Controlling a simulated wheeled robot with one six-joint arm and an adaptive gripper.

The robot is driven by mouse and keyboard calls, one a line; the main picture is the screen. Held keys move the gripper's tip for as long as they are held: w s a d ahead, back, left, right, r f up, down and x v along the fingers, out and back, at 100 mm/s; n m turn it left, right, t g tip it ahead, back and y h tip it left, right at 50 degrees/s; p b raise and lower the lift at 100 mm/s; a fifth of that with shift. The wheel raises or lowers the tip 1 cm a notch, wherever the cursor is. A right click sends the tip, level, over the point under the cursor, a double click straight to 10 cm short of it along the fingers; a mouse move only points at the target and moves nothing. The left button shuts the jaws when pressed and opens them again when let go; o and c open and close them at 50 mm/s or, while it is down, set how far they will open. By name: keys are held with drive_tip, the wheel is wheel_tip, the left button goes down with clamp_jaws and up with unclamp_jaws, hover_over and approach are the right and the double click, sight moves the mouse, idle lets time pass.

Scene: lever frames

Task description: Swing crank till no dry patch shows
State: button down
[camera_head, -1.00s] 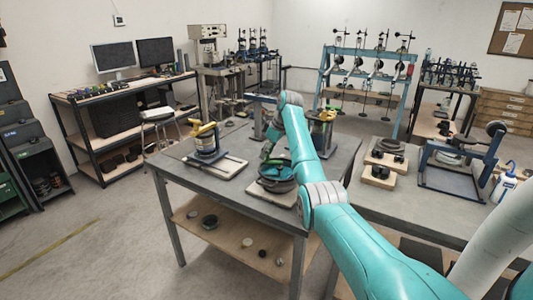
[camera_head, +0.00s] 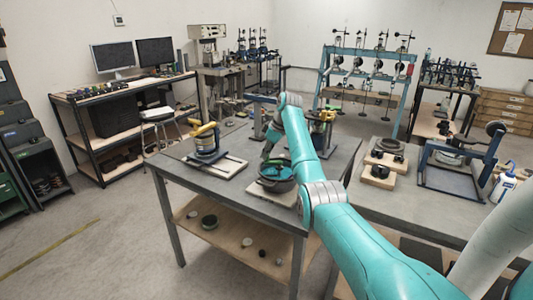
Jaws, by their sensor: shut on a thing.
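A dark round pan (camera_head: 276,185) sits on a pale base plate (camera_head: 260,196) on the metal table. A green-teal surface (camera_head: 275,171) shows inside its rim. My arm reaches over the table from the lower right, and my gripper (camera_head: 267,157) points down at the pan's back left side. It is shut on what appears to be the crank's handle. The handle and fingertips are small and mostly hidden by my own wrist. I cannot make out whether any dry patch shows in the pan.
A yellow-topped device (camera_head: 205,138) stands on a plate at the table's left. Another device (camera_head: 322,130) stands close behind my forearm. A side bench (camera_head: 420,195) at right holds dark rings, a blue frame and a white bottle (camera_head: 503,185).

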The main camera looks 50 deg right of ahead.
drive_tip(key=n, duration=0.1)
drive_tip(key=s+a+n+y, duration=0.1)
drive_tip(key=n, duration=0.1)
drive_tip(key=shift+a+n, duration=0.1)
drive_tip(key=shift+n, duration=0.2)
drive_tip(key=n, duration=0.1)
drive_tip(key=s+n+g+y, duration=0.1)
drive_tip(key=shift+s+a+n, duration=0.1)
drive_tip(key=shift+a+n, duration=0.25)
drive_tip(key=shift+n, duration=0.05)
drive_tip(key=n, duration=0.1)
drive_tip(key=s+n+g+y, duration=0.1)
drive_tip(key=n, duration=0.1)
drive_tip(key=shift+s+a+r+n, duration=0.1)
drive_tip(key=shift+s+a+n, duration=0.1)
drive_tip(key=shift+s+n, duration=0.1)
drive_tip(key=shift+s+n+g, duration=0.45)
drive_tip(key=shift+n+g, duration=0.05)
drive_tip(key=shift+n, duration=0.5)
drive_tip(key=shift+s+n, duration=0.3)
drive_tip(key=shift+n, duration=0.3)
drive_tip(key=c, duration=1)
unclamp_jaws()
drive_tip(key=shift+c, duration=0.2)
drive_tip(key=shift+w, duration=0.1)
